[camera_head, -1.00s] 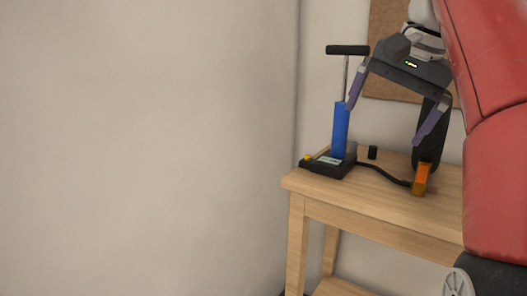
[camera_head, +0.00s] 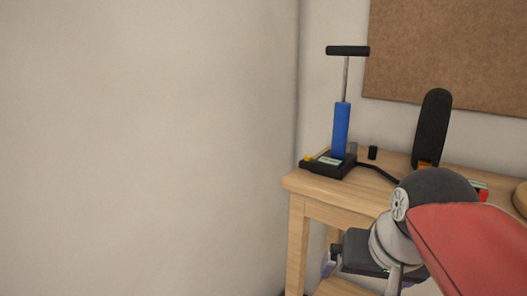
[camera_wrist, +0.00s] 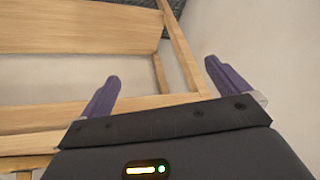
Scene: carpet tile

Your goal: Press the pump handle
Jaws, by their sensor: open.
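The pump has a blue upright cylinder (camera_head: 341,128) on a black base with a small display (camera_head: 329,164). Its black T-shaped handle (camera_head: 348,51) stands raised on a thin metal rod. The pump stands upright at the left end of the wooden table (camera_head: 315,188). My gripper (camera_wrist: 160,88) is open and empty; its two purple fingers are spread apart in the wrist view. In the head view my gripper is low, in front of and below the tabletop, largely hidden behind my arm. The pump does not show in the wrist view.
A tall black object (camera_head: 432,125) stands right of the pump, with a small black cylinder (camera_head: 372,153) between them. A black hose (camera_head: 378,171) runs right. A brown board (camera_head: 450,55) hangs behind. The wall left of the table is bare.

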